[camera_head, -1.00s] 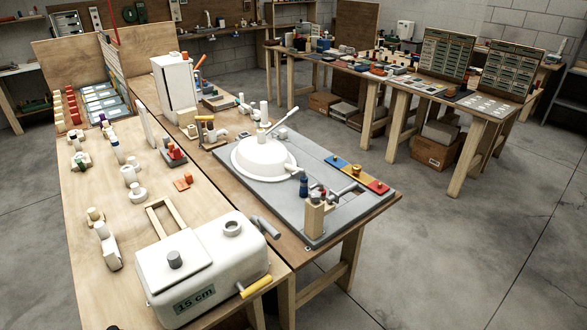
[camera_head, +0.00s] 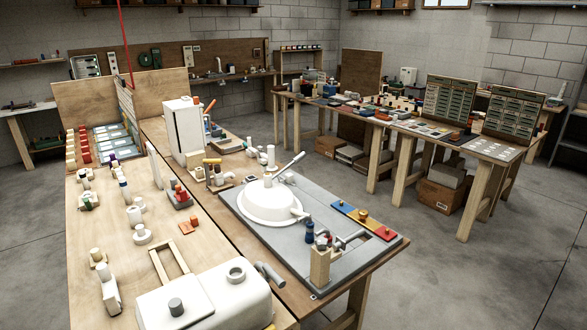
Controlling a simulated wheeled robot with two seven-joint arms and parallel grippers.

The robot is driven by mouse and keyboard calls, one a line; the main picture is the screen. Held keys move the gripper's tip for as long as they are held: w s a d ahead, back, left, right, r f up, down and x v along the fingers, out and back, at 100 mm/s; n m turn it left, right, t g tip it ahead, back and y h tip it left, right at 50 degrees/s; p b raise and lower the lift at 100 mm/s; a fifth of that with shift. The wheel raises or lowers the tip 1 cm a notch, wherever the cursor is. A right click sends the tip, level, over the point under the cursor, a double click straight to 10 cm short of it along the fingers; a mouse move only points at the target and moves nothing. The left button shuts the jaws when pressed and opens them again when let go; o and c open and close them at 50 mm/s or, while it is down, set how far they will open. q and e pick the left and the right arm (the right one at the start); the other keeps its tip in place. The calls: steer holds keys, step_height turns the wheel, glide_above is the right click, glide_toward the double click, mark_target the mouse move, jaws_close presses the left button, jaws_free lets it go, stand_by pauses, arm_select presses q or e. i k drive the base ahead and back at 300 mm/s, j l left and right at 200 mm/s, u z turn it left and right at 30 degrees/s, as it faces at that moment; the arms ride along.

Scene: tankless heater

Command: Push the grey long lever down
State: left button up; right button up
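A long light-grey lever (camera_head: 291,163) slants up to the right from the top of a white dome (camera_head: 268,201). The dome sits on a grey board (camera_head: 247,237) on the middle table. A shorter dark-grey handle (camera_head: 270,274) sticks out beside the white box (camera_head: 205,306) at the front. I cannot tell from the picture which of these belongs to the heater. Neither of my grippers is in view, and nothing of mine touches the lever.
A wooden block (camera_head: 320,266) with small fittings stands on the board's front right. A tall white cabinet (camera_head: 183,131) stands behind the dome. The left table (camera_head: 190,240) holds several small fixtures. Open concrete floor (camera_head: 450,270) lies to the right.

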mark_target(302, 155)
steer(key=i+l, duration=0.2)
steer(key=i+l+u, duration=0.15)
steer(key=l, duration=0.3)
steer(key=i+l, duration=0.2)
steer(key=l, duration=0.15)
steer(key=i+l+u, duration=0.15)
steer(key=l, duration=0.2)
steer(key=i+l, duration=0.2)
steer(key=l, duration=0.15)
steer(key=i+l+u, duration=0.15)
steer(key=l, duration=0.2)
steer(key=i+l, duration=0.15)
steer(key=l, duration=0.25)
steer(key=i+l+u, duration=0.15)
steer(key=l, duration=0.2)
